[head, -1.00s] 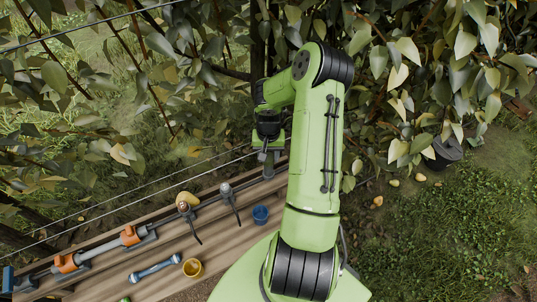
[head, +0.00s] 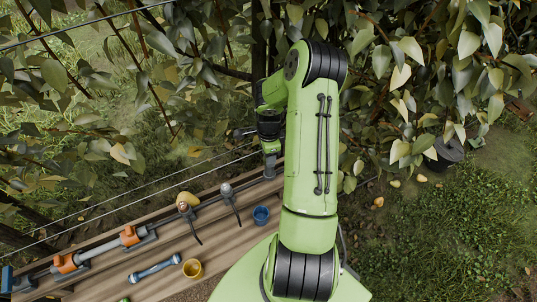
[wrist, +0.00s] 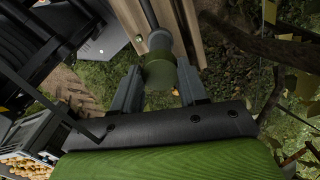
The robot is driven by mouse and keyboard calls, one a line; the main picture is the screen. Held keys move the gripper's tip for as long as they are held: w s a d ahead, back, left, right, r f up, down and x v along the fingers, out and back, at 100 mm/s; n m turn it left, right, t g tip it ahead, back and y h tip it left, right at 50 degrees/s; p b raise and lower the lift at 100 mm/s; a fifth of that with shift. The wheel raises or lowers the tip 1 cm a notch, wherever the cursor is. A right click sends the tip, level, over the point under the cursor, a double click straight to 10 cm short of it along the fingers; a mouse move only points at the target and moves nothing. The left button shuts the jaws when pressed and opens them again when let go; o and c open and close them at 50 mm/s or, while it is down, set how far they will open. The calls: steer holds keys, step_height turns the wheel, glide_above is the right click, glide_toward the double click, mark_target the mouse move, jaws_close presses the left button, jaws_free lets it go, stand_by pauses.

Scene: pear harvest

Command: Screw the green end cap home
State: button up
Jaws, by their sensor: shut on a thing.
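The green end cap (wrist: 159,73) sits between the two fingers of my gripper (wrist: 158,92) in the wrist view. The fingers are shut on it, one at each side. The cap is at the end of a grey tube (wrist: 160,41), which runs up out of the picture along the wooden bench. I cannot tell from this angle how far the cap is on the tube. In the head view my gripper (head: 270,166) points down at the far right end of the bench, and the cap cannot be made out there.
The wooden bench (head: 140,262) holds a blue cup (head: 261,215), a yellow cup (head: 192,268), a blue-grey bar (head: 155,269) and a grey pole with orange clamps (head: 100,249). Thin wires and leafy branches (head: 410,60) hang close around the arm. A dark bucket (head: 446,152) stands at right.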

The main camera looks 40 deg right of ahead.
steer(key=o, duration=1.1)
steer(key=shift+s, duration=0.15)
steer(key=shift+o, duration=0.2)
step_height(320, 180, up, 16)
steer(key=p, duration=0.1)
steer(key=shift+f+p, duration=0.2)
steer(key=shift+p, duration=0.15)
steer(key=f+n+b, duration=0.2)
steer(key=f+n, duration=0.1)
steer(key=f, duration=0.2)
steer(key=f+n+b, duration=0.2)
steer(key=f+n, duration=0.1)
steer(key=f, duration=0.2)
steer(key=f+n+b, duration=0.3)
steer(key=f, duration=0.2)
steer(key=shift+d+f, duration=0.3)
steer(key=shift+f, duration=0.1)
